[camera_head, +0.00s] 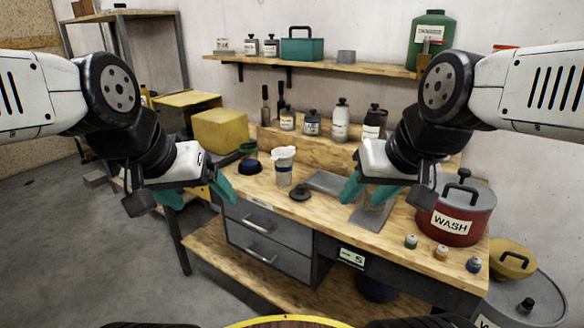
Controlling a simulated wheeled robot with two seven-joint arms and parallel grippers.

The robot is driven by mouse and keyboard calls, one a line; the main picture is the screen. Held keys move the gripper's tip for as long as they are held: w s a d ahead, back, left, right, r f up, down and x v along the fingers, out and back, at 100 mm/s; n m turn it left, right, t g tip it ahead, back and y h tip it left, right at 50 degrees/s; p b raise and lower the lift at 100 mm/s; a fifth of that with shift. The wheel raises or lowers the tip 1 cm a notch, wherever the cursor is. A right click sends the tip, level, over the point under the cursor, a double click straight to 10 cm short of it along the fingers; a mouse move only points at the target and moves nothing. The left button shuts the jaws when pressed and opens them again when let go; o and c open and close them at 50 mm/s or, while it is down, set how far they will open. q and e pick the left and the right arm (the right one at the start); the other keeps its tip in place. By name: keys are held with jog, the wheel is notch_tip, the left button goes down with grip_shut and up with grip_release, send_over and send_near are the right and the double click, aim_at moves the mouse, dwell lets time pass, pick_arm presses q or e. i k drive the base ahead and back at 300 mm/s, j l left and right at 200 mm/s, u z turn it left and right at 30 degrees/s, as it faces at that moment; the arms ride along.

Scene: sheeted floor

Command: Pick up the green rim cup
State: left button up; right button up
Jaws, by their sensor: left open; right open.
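A cup with a green rim (248,148) stands at the left end of the wooden workbench (330,222), just behind a dark blue round piece (250,167) that partly hides its lower part. A white-topped container with a blue band (284,170) stands to its right. My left gripper (197,193) is open and empty, its teal fingers at the bench's left edge, left of and nearer than the cup. My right gripper (368,193) is open and empty over the right part of the bench, well to the right of the cup.
A dark round lid (301,193) and a grey plate (326,182) lie mid-bench. A red WASH pot (456,214) and several small bottles (441,251) stand at the right. Labelled bottles (341,122) line the back. A yellow block (219,131) sits behind the cup, to its left.

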aim_at(248, 151)
jog(key=i+j, duration=0.7)
jog(key=i, duration=0.1)
